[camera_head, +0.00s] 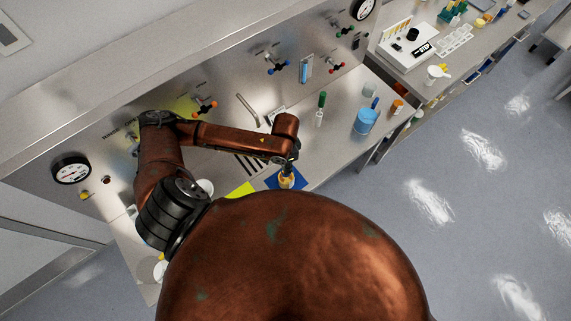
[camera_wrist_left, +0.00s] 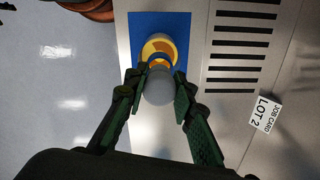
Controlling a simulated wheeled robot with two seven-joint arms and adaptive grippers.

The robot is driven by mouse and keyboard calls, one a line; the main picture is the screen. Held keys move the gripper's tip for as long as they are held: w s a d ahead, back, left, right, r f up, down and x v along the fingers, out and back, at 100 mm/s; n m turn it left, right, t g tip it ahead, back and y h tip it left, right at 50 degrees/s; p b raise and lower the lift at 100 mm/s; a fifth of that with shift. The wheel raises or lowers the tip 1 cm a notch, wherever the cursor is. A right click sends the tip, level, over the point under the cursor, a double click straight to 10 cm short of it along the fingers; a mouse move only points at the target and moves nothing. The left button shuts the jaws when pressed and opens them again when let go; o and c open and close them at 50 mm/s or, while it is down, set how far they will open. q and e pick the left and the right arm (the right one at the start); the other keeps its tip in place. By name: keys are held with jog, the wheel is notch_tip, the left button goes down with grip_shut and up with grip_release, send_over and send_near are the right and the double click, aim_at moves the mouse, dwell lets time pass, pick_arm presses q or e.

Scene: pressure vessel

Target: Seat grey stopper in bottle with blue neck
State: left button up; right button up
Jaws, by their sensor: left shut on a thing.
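My left gripper (camera_wrist_left: 160,92) is shut on the grey stopper (camera_wrist_left: 158,90), with one finger on each side of it. In the head view the bottle (camera_head: 287,182) stands under my left gripper (camera_head: 288,163), whose fingers are too small there to make out. My right gripper is not in view.
The bottle stands on a blue mat (camera_wrist_left: 141,24) on the steel bench. Beside it are a slotted vent (camera_wrist_left: 240,45) and a job card (camera_wrist_left: 265,112). A yellow mat (camera_head: 241,190) lies left of it. A green-topped dropper (camera_head: 321,108) and a blue beaker (camera_head: 366,122) stand to the right.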

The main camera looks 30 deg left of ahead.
pick_arm(q)
jog(key=shift+f, duration=1.25)
jog(key=o, duration=1.1)
jog(key=shift+o, duration=0.2)
notch_tip(320, 180, up, 12)
jog(key=shift+s+f, duration=0.1)
